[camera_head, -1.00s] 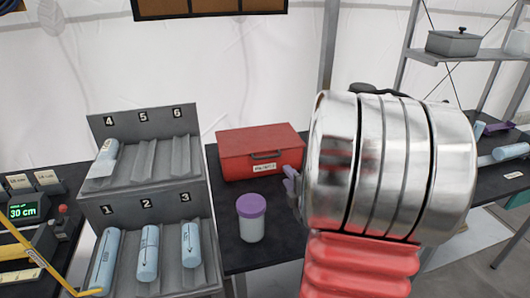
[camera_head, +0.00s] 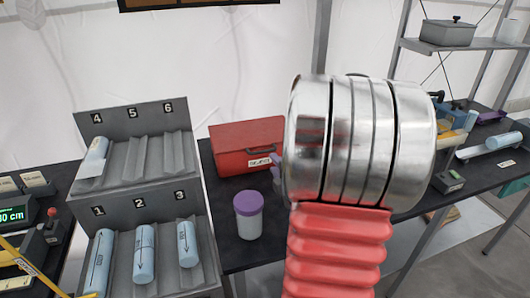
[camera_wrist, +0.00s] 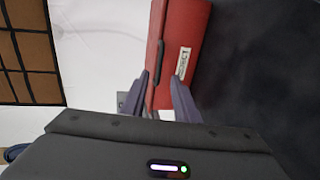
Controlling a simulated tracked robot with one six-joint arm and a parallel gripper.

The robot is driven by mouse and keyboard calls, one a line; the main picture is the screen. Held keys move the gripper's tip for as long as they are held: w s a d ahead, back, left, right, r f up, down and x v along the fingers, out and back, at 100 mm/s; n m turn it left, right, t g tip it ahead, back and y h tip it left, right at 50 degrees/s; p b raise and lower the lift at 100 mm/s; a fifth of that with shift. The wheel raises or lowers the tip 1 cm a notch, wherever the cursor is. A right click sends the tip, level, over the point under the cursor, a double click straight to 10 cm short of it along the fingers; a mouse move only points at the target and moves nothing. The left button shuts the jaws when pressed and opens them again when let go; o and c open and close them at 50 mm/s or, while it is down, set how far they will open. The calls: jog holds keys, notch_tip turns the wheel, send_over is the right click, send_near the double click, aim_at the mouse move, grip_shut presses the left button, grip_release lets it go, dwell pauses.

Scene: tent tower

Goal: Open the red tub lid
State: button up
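The red tub (camera_head: 235,140) stands on the dark table with its lid shut. It has a dark handle and a white label on its front. In the wrist view the tub (camera_wrist: 188,35) lies just ahead of the fingers, with its dark handle (camera_wrist: 158,62) nearly in line with the gap between them. My gripper (camera_wrist: 159,80) is open, its two purple-grey fingers apart with nothing held between them. I cannot tell whether a fingertip touches the tub. In the head view my arm hides most of the gripper and the tub's right end.
A white jar with a purple lid (camera_head: 249,214) stands in front of the tub. A grey stepped rack (camera_head: 122,170) with several blue cylinders is on the left. Another table (camera_head: 410,212) with equipment and a shelf (camera_head: 490,44) are on the right.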

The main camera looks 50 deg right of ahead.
jog(key=x, duration=1.2)
jog(key=shift+c, duration=0.3)
jog(key=c, duration=0.6)
jog(key=shift+a+f, duration=0.1)
jog(key=shift+f, duration=0.05)
grip_shut()
